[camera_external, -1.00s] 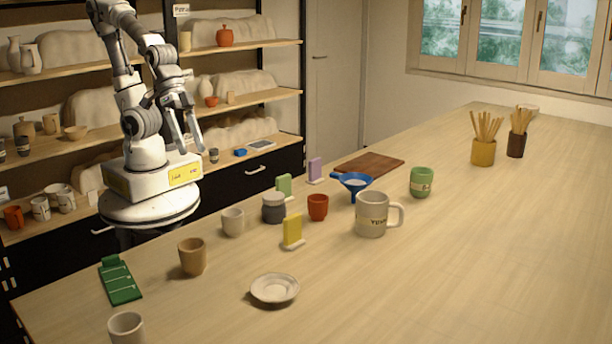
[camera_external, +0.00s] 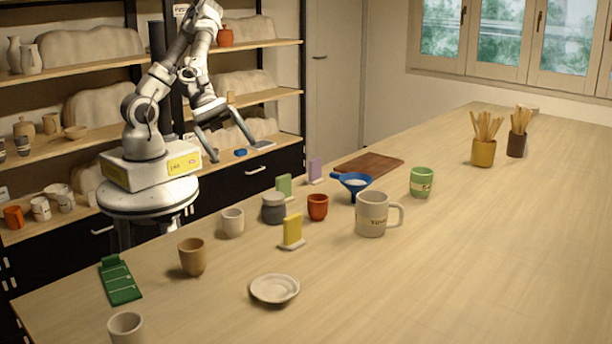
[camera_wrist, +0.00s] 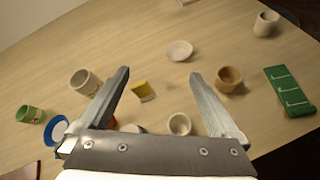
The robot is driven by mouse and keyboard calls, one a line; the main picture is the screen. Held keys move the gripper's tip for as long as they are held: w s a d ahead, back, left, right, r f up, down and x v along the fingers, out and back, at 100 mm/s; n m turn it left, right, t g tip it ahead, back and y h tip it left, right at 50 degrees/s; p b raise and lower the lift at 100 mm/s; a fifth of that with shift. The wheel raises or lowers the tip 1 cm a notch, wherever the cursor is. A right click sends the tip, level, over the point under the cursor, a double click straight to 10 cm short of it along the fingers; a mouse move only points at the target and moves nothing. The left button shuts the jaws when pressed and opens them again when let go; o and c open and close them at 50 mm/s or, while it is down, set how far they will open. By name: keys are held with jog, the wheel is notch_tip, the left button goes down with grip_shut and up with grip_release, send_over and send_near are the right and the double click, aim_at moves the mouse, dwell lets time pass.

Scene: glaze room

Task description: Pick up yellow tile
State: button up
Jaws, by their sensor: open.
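The yellow tile (camera_external: 292,229) stands upright in a small pale base on the table, left of the large beige mug (camera_external: 371,214). In the wrist view the yellow tile (camera_wrist: 142,90) shows between my two fingers, nearer the left one and beyond the fingertips' line of sight to the table. My gripper (camera_external: 234,148) is open and empty, held in the air above the table's back edge, well apart from the tile. It also shows in the wrist view (camera_wrist: 160,75) with its fingers spread wide.
Around the tile stand a red cup (camera_external: 318,207), a grey jar (camera_external: 273,208), a white cup (camera_external: 232,222) and a saucer (camera_external: 274,290). A green tile (camera_external: 284,186), purple tile (camera_external: 315,170) and blue funnel (camera_external: 352,185) are behind.

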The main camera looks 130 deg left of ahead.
jog(key=a+r+n+t+y, duration=0.2)
jog(key=a+r+n, duration=0.4)
jog(key=a+r, duration=0.1)
send_near(295, 222)
jog(key=p+x, duration=0.1)
jog(key=x, duration=1.1)
jog(key=shift+f, duration=0.15)
grip_shut()
dwell(0.3)
